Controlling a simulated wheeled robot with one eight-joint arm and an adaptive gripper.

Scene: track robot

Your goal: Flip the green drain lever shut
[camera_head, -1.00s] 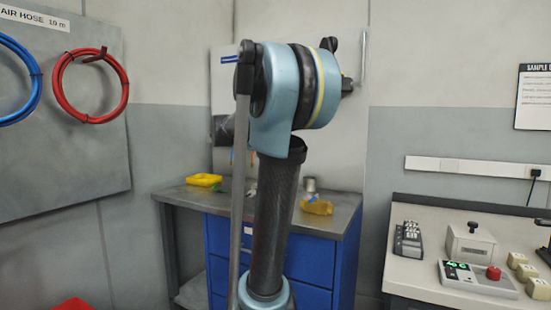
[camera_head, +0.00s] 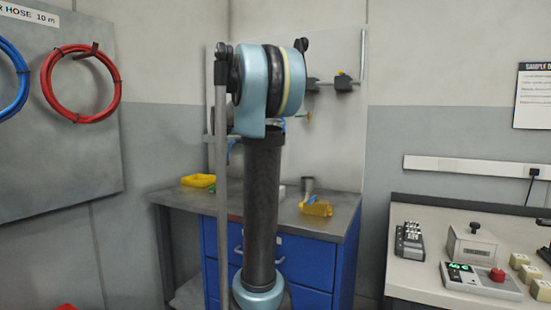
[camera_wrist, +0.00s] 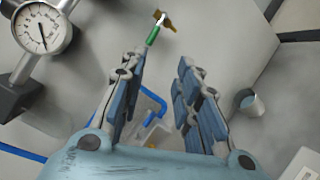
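The green drain lever (camera_wrist: 153,35) shows in the wrist view at top centre, just beyond the tip of my gripper's left finger. It is joined to a brass-coloured fitting (camera_wrist: 163,20) with a white part beside it. A small green and yellow part (camera_head: 307,116) on the back panel in the head view may be the same valve. My gripper (camera_wrist: 161,57) is open, with nothing held between its fingers. I cannot tell whether the left fingertip touches the lever. In the head view my arm hides the gripper.
A round dial gauge (camera_wrist: 42,30) on a dark block is at left in the wrist view. A yellow tray (camera_head: 198,181) and yellow object (camera_head: 317,208) lie on the cabinet top.

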